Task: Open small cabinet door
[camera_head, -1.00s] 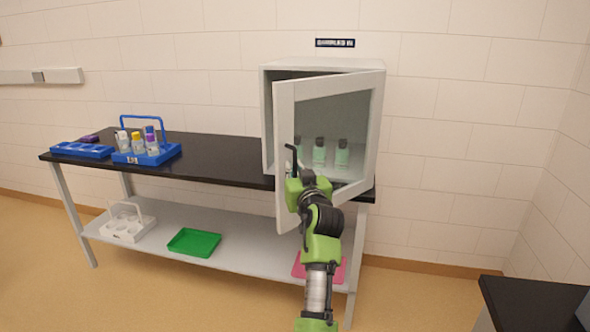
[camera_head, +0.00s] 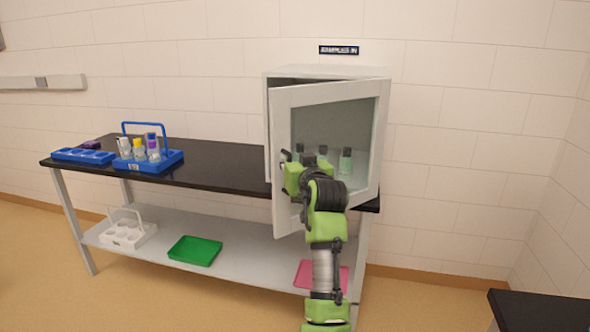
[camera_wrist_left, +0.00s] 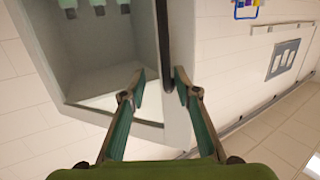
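The small white cabinet (camera_head: 330,71) stands on the right end of the black bench. Its glass-paned door (camera_head: 283,125) is ajar, swung out at its left edge with the right edge against the cabinet. Green-tinted bottles show through the pane. My left gripper (camera_head: 296,160) is at the door's left edge, by the handle. In the left wrist view, the dark handle bar (camera_wrist_left: 163,40) lies between the spread fingertips of my left gripper (camera_wrist_left: 160,76), nearer the right one. A gap shows beside the left fingertip. My right gripper is not in view.
The black bench (camera_head: 215,172) holds a blue carrier (camera_head: 170,158) with several bottles and a blue rack (camera_head: 80,155). A white carrier (camera_head: 125,233), green tray (camera_head: 195,250) and pink tray (camera_head: 310,270) are on the lower shelf. A dark-topped table (camera_head: 545,310) is at lower right.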

